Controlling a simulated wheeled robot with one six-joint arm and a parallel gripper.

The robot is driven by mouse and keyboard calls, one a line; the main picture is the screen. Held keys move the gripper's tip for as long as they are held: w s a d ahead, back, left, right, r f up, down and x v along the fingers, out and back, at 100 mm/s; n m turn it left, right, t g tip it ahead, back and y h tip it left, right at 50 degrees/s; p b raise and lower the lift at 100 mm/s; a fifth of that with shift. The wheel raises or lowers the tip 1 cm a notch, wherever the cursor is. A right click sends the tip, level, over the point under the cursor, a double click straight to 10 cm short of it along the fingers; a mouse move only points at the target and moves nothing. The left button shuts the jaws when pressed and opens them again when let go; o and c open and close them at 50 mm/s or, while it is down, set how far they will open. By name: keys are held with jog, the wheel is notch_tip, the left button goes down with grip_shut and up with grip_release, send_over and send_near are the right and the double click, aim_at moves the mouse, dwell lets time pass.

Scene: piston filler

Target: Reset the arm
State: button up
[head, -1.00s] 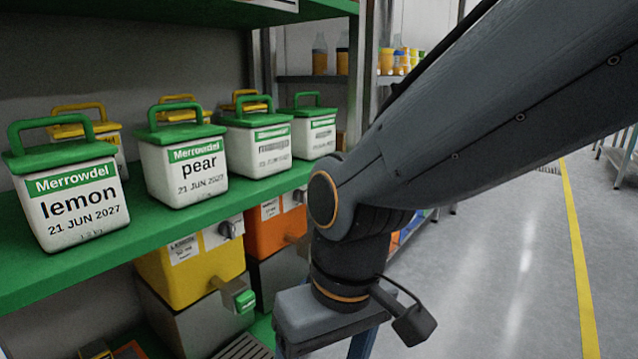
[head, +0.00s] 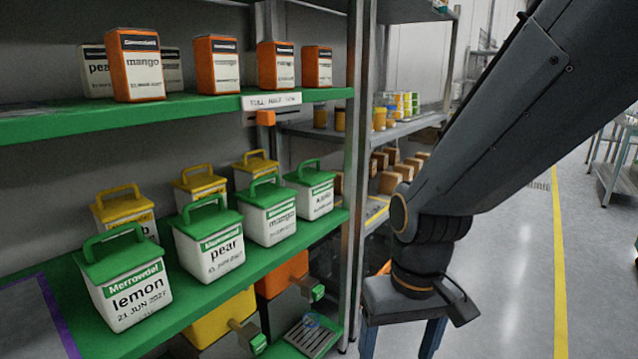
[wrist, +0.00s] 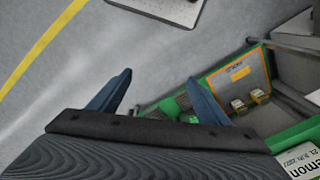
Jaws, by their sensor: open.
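My gripper is open and empty, with its two blue fingers apart over the grey floor in the wrist view (wrist: 158,98). In the head view, the gripper (head: 403,340) hangs at the end of my arm, to the right of the green shelf rack, and its fingertips run out of the bottom of the picture. It touches nothing that I can see.
The green shelf (head: 205,283) holds green-lidded tubs, including a lemon tub (head: 128,290) and a pear tub (head: 212,250). Cartons, including a mango carton (head: 135,68), stand on the upper shelf (head: 195,108). A metal upright (head: 357,170) is left of my arm. Open floor (head: 505,280) lies to the right.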

jog(key=s+d+r+m+p, duration=0.2)
jog(key=d+r+p, duration=0.5)
jog(key=p, duration=0.3)
jog(key=shift+r+h, duration=0.3)
jog(key=shift+r, duration=0.5)
jog(key=shift+d, duration=0.1)
